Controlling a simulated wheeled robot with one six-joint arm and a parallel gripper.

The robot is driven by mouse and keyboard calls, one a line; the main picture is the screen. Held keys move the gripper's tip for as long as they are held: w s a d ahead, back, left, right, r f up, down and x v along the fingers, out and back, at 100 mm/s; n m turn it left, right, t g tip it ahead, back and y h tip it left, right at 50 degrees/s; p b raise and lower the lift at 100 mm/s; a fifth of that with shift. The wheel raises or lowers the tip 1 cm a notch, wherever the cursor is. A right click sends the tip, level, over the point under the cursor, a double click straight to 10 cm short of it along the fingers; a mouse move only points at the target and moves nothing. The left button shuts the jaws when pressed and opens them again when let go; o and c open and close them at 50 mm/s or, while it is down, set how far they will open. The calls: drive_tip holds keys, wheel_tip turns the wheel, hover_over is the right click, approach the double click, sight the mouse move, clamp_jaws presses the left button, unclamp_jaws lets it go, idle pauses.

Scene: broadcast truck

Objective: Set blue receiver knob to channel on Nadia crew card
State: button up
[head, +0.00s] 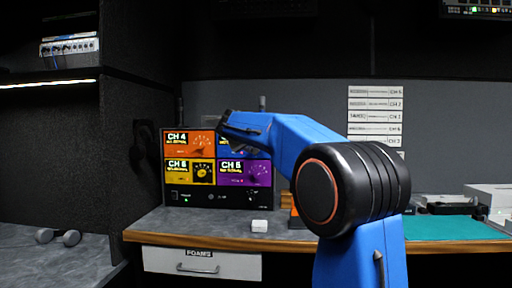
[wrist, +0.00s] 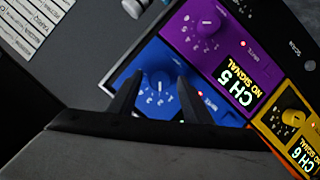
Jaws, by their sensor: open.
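The receiver unit (head: 218,198) stands on the counter with four coloured panels. Its blue panel (head: 225,149) is at upper right, mostly covered by my arm in the head view. In the wrist view the blue panel (wrist: 205,103) shows a blue knob (wrist: 160,81) with numbers around it; its channel display is hidden. My gripper (wrist: 160,76) is open, its two dark fingers on either side of the knob in the picture; contact cannot be told. My gripper (head: 241,126) also shows in the head view. Crew cards (head: 375,116) hang on the wall; Nadia's name is too small to read.
Orange CH 4 (head: 188,144), yellow CH 6 (head: 189,172) and purple CH 5 (head: 244,173) panels adjoin the blue one. A teal mat (head: 455,227) lies at right. A headset (head: 144,145) hangs left.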

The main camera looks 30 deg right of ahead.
drive_tip(key=v, duration=1.7)
drive_tip(key=shift+s, duration=0.15)
drive_tip(key=shift+f, duration=0.1)
drive_tip(key=s+a+f+g+y, duration=0.1)
drive_tip(key=s+a+f+y, duration=0.2)
drive_tip(key=s+f, duration=1)
drive_tip(key=s+a+f+n+g+y, duration=0.1)
drive_tip(key=s+a+f+g+y, duration=0.1)
drive_tip(key=s+f, duration=1.2)
drive_tip(key=s+a+f+n+g+y, duration=0.1)
drive_tip(key=s+a+f+y, duration=0.3)
drive_tip(key=s+f, duration=1)
wheel_tip(320, 180, down, 4)
drive_tip(key=shift+a+f+g+y, duration=0.25)
drive_tip(key=shift+a+g+y, duration=0.15)
drive_tip(key=shift+y, duration=0.3)
drive_tip(key=shift+s, duration=0.1)
drive_tip(key=shift+c, duration=0.4)
